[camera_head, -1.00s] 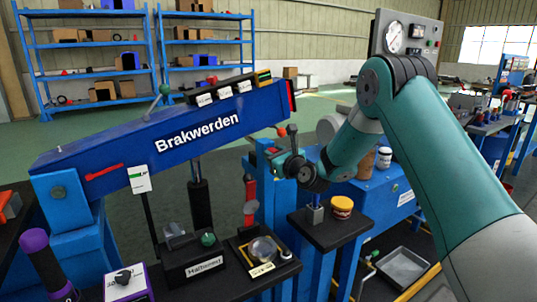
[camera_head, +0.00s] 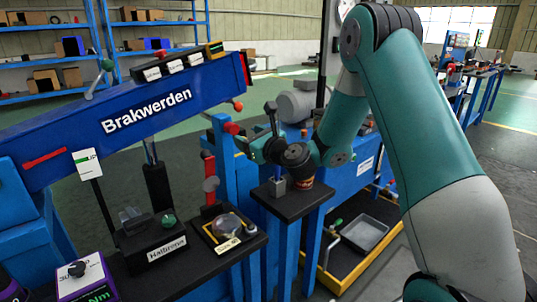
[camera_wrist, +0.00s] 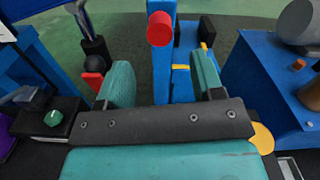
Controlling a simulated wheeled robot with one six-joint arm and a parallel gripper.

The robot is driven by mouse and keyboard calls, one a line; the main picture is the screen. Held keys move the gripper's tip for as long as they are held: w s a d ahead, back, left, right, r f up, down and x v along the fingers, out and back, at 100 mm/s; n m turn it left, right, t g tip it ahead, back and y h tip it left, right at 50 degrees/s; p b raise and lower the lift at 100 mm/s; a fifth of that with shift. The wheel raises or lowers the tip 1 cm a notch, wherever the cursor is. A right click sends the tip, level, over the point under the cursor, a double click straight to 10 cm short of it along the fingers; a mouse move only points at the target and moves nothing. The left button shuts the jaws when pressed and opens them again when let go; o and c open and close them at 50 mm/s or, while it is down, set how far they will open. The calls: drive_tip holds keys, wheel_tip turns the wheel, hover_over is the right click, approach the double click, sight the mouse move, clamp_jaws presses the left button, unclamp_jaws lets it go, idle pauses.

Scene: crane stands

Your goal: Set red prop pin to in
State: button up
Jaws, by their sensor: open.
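The red prop pin (camera_head: 232,128) has a round red head. It sticks out of a blue upright post (camera_head: 222,165) beside the crane boom. In the wrist view the pin's red head (camera_wrist: 160,28) shows above and between my fingers, beyond their tips. My gripper (camera_head: 247,143) is close to the pin in the head view. In the wrist view my gripper (camera_wrist: 163,78) has its two teal fingers wide apart with nothing between them but the view of the post. How deep the pin sits in the post I cannot tell.
The blue boom (camera_head: 140,110) marked "Brakwerden" slopes up at the left. A red lever (camera_head: 208,168) stands below it, behind a black bench with a green knob (camera_head: 168,221). A small black stand (camera_head: 290,206) is under my wrist. A grey tray (camera_head: 365,234) lies lower right.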

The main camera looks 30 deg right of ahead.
drive_tip(key=s+d+b, duration=0.1)
drive_tip(key=s+b, duration=0.2)
drive_tip(key=s, duration=0.5)
drive_tip(key=shift+s+d, duration=0.15)
drive_tip(key=shift+s, duration=0.05)
